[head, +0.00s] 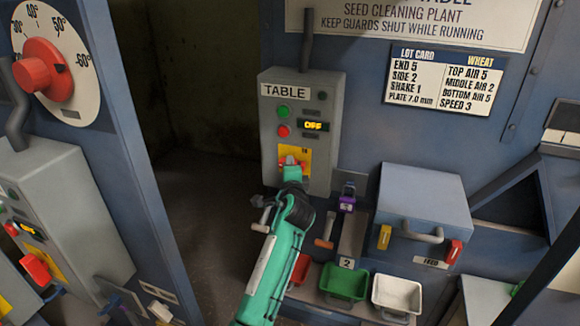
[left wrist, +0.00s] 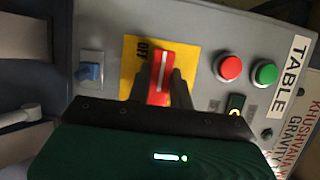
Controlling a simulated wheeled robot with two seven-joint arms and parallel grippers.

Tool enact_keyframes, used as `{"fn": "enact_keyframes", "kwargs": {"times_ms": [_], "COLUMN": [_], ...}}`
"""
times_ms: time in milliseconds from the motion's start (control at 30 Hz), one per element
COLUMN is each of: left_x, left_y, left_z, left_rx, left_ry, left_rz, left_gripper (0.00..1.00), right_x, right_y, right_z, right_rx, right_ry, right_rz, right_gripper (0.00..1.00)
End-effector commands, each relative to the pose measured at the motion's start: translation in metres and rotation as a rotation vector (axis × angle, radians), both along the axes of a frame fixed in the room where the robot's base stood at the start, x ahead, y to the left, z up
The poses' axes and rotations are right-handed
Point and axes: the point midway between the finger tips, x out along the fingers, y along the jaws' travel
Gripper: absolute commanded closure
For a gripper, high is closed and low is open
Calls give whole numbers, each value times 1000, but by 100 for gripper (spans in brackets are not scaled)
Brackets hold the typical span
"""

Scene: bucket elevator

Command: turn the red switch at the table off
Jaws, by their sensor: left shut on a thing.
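The switch's white line runs up and down in the left wrist view, across the box. My left gripper (head: 291,164) is shut on the red switch, one finger on each side. The gripper covers part of the switch and plate in the head view. A red button (left wrist: 229,68) and a green button (left wrist: 265,74) lie beside the plate. My right gripper is out of view.
Another grey control box (head: 70,215) with a red switch stands at left. A dark opening lies left of the TABLE box.

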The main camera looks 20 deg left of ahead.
Motion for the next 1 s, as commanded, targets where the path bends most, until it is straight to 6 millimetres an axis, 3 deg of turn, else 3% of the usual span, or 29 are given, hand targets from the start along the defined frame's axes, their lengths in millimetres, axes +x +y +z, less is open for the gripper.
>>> {"fn": "enact_keyframes", "kwargs": {"times_ms": [567,600,700,1000], "left_x": [0,0,0,0], "left_y": [0,0,0,0], "left_z": [-2,-2,-2,-1], "left_rx": [-32,-32,-31,-29], "left_ry": [4,4,3,2], "left_rz": [0,1,0,0], "left_gripper": [100,72,56,56], "right_x": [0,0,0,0], "right_y": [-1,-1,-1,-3], "right_z": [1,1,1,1], "right_rx": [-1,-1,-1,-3], "right_ry": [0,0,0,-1], "right_rz": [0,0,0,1], "right_gripper": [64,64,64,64]}}
